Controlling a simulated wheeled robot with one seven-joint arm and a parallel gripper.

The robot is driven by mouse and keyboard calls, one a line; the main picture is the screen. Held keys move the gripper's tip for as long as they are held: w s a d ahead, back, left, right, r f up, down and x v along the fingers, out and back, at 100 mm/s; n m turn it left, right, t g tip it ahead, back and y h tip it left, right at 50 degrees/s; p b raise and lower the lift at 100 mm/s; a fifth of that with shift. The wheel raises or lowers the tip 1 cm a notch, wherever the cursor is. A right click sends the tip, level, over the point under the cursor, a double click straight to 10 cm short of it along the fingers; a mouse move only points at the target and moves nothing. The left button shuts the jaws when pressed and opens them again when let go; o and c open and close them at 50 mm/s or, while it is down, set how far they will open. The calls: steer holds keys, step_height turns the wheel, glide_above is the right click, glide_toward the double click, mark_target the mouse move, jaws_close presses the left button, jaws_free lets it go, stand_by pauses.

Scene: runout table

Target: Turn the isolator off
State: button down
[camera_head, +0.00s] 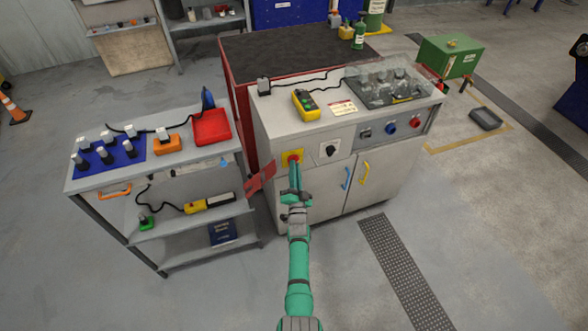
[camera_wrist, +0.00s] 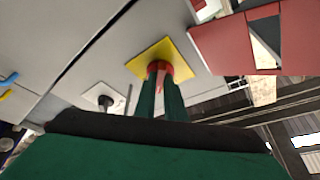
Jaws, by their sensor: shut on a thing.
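The isolator is a red rotary knob (camera_head: 293,159) on a yellow square plate (camera_head: 288,154) on the front of the grey cabinet. It also shows in the wrist view as a red knob (camera_wrist: 160,68) on its yellow plate (camera_wrist: 148,58). My gripper (camera_head: 294,165) is at the knob, and its green fingers (camera_wrist: 160,85) are shut on it. The fingers hide part of the knob, so its exact turn position is hard to tell.
A black switch on a white plate (camera_head: 329,149) sits right of the isolator. A blue knob (camera_head: 390,128) and a red knob (camera_head: 415,122) are further right. Cabinet doors with blue and yellow handles (camera_head: 364,173) lie below. A grey cart (camera_head: 160,190) stands left.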

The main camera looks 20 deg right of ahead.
steer(key=shift+d+f+n+t+y, duration=0.15)
steer(key=shift+n+t+y, duration=0.2)
steer(key=shift+n+y, duration=1.15)
steer(key=shift+d+n+t+y, duration=0.2)
steer(key=shift+n+t+y, duration=0.15)
steer(key=shift+n, duration=2.15)
steer(key=shift+d+f+n+t+y, duration=0.25)
steer(key=shift+n+y, duration=0.7)
steer(key=shift+n, duration=1.05)
steer(key=shift+s+r+n, duration=0.1)
steer(key=shift+r+n, duration=0.1)
steer(key=shift+n, duration=0.1)
steer(key=c, duration=1.8)
jaws_free()
steer(key=shift+a, duration=0.15)
steer(key=shift+c, duration=0.2)
steer(key=v, duration=1)
steer(key=shift+s, duration=0.35)
